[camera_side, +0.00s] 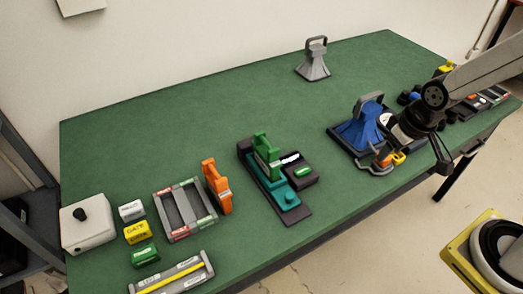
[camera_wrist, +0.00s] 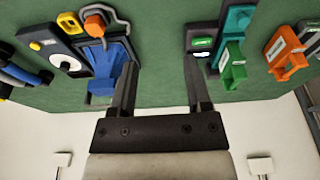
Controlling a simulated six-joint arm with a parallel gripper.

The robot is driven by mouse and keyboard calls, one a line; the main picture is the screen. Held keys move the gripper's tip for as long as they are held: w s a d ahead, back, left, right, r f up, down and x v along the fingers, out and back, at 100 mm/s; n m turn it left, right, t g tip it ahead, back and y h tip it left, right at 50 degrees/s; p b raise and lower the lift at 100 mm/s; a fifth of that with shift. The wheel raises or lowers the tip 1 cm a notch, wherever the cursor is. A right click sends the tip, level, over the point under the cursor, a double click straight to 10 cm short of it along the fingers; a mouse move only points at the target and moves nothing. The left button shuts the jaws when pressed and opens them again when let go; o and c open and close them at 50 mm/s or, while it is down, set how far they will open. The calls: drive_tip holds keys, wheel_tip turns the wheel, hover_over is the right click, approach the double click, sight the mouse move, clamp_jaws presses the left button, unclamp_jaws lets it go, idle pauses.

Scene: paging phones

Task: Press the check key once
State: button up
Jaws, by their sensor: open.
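My gripper (camera_wrist: 161,62) is open and empty, its two fingers apart over bare green table in the wrist view. In the side view it is at the right, by the blue phone, partly lost among dark arm parts. A dark box (camera_side: 300,166) with a small display and a green key (camera_side: 303,172) stands beside the teal phone (camera_side: 284,195).
The blue phone (camera_side: 358,132) stands right of the dark box; a green handset (camera_side: 266,158) rises from the teal phone. An orange handset (camera_side: 217,187), a grey tray (camera_side: 157,211) and small labelled blocks (camera_side: 138,232) are at left. A grey phone (camera_side: 314,63) stands far back. The table's middle is clear.

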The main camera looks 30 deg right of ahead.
clamp_jaws()
idle(1.5)
